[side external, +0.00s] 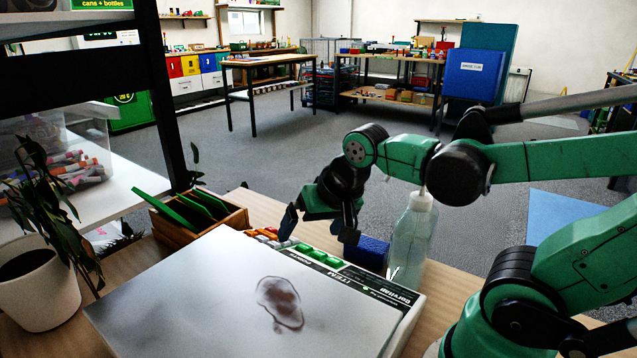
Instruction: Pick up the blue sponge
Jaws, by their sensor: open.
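The blue sponge (366,252) is a dark blue block on the wooden table, behind the right part of the white board's far edge and left of a clear bottle. My gripper (318,232) hangs from the green arm with its fingers pointing down. It is open, with nothing seen between its fingers. The right finger shows just left of the sponge, and the left finger is farther left, over the board's far edge. Whether the right finger touches the sponge cannot be told.
The white board (200,300) with a brown stain fills the front. Green and orange pieces (304,248) lie along its far edge. A wooden box (198,222) with green cards and a potted plant (38,285) are left.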

